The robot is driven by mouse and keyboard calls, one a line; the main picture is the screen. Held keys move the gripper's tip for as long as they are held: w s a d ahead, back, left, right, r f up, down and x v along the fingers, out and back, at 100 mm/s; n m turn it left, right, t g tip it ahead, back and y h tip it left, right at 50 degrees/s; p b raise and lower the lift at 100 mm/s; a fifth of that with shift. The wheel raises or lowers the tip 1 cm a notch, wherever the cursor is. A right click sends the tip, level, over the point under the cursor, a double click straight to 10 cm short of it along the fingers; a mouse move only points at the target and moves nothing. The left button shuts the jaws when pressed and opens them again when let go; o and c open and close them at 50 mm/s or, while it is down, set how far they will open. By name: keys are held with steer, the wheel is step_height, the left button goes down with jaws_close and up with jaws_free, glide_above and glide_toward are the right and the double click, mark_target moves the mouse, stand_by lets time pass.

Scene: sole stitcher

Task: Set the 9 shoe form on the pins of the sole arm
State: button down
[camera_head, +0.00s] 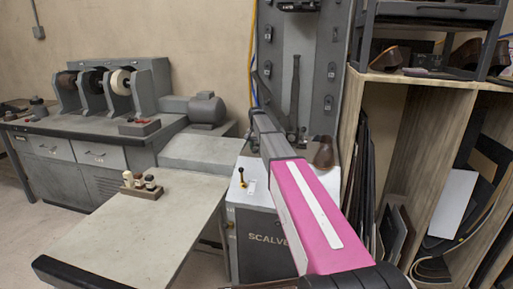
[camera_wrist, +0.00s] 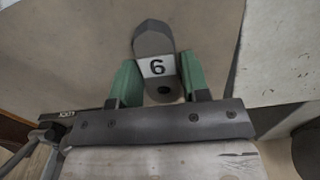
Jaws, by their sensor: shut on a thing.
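A grey shoe form (camera_wrist: 153,42) with a white number label is between the two green fingers of my gripper (camera_wrist: 159,64) in the wrist view. The gripper is shut on it. The digit reads as a 6 in this picture; it could be a 9 seen upside down. A dark round hole shows near the form's end closest to the gripper. In the head view the gripper and form are hidden by my pink and grey arm. The stitching machine (camera_head: 262,245), lettered "SCALVE", stands behind my arm. I cannot make out the sole arm's pins in either view.
A brown shoe-shaped piece (camera_head: 323,152) is at the machine, right of my arm. A pale table (camera_head: 150,228) at front left carries a small block with bottles (camera_head: 141,186). A grey workbench (camera_head: 95,140) stands behind. Wooden shelves (camera_head: 420,85) fill the right.

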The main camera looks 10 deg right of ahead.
steer(key=shift+r, duration=0.1)
stand_by(0.3)
steer(key=shift+r, duration=1.9)
steer(key=s+a+r, duration=0.2)
steer(key=s+r, duration=0.2)
steer(key=r, duration=0.2)
steer(key=shift+s, duration=0.3)
stand_by(1.0)
